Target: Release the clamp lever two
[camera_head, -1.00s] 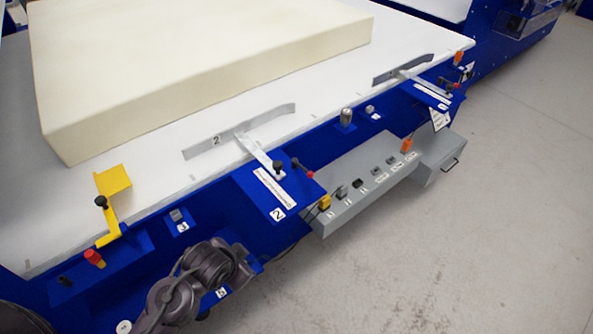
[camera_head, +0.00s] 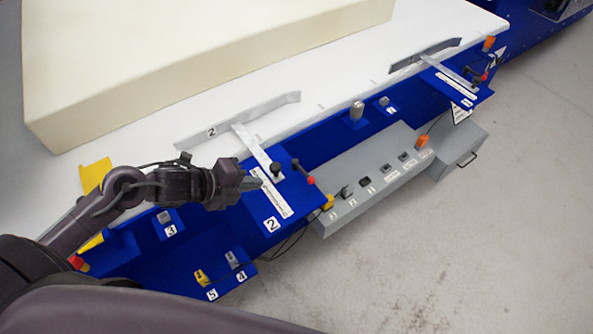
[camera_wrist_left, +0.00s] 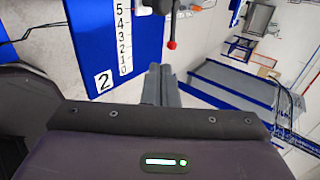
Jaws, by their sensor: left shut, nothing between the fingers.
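Clamp two has a grey bar marked 2 (camera_head: 240,120) lying on the white table, with a slide over a blue bracket (camera_head: 285,205). The bracket carries a black knob (camera_head: 277,168) and a small red-tipped lever (camera_head: 311,180) at its right edge. In the left wrist view the red lever tip (camera_wrist_left: 172,44) stands just beyond the fingertips, beside the number scale (camera_wrist_left: 124,38). My left gripper (camera_head: 258,184) is shut and empty, over the bracket's left part, apart from the lever. My right gripper is not in view.
A big cream foam block (camera_head: 190,60) lies on the white table (camera_head: 330,100). A grey control box (camera_head: 370,190) with several switches is right of the bracket. A second clamp (camera_head: 425,55) is farther right. The yellow part (camera_head: 95,175) is behind my left arm. Floor at right is clear.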

